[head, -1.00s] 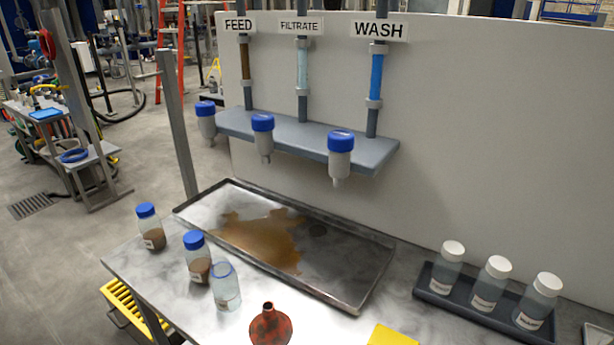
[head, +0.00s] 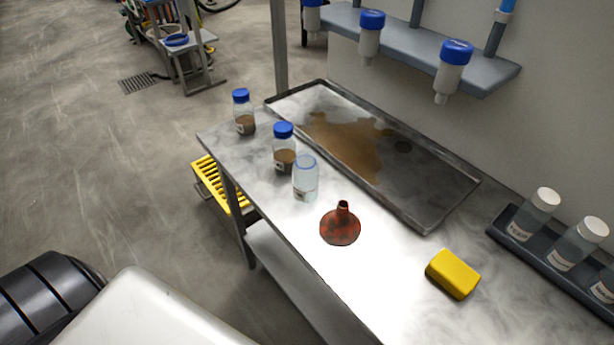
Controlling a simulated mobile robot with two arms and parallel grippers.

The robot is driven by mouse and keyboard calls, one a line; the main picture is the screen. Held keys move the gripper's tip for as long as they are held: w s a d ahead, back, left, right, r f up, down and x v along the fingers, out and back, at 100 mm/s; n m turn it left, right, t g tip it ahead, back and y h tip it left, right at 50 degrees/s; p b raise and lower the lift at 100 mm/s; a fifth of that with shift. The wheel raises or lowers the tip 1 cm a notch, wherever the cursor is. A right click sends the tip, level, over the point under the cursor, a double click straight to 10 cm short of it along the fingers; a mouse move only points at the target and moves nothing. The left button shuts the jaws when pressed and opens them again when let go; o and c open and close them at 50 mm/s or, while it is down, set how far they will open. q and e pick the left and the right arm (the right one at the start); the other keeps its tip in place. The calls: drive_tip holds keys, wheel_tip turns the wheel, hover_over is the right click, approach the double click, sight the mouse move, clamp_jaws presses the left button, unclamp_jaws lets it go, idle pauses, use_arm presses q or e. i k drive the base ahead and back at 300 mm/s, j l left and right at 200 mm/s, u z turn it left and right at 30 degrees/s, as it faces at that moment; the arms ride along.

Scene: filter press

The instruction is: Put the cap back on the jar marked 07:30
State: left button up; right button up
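Three jars stand in a row along the left part of the steel bench. The far jar (head: 244,118) and the middle jar (head: 285,152) hold brown contents and wear blue caps. The near jar (head: 306,181) is clear, looks empty and has no cap on its open top. Each has a small label, too small to read, so I cannot tell which is marked 07:30. No loose blue cap shows on the bench. Neither of my grippers is in view.
A red-brown funnel (head: 341,226) stands mouth down near the front edge, with a yellow sponge (head: 453,273) to its right. A shallow tray (head: 452,202) with a brown puddle lies behind. White-capped bottles stand in a dark rack (head: 513,242). Blue-topped valves (head: 456,62) hang above.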

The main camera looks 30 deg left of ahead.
sight(305, 175)
drive_tip(key=l+z, duration=0.2)
drive_tip(key=z, duration=1.05)
drive_tip(key=u, duration=0.4)
drive_tip(key=k+j+u, duration=0.1)
drive_tip(key=u, duration=0.7)
drive_tip(key=j+u, duration=0.1)
drive_tip(key=u, duration=0.3)
drive_tip(key=j+u, duration=0.1)
drive_tip(key=u, duration=0.3)
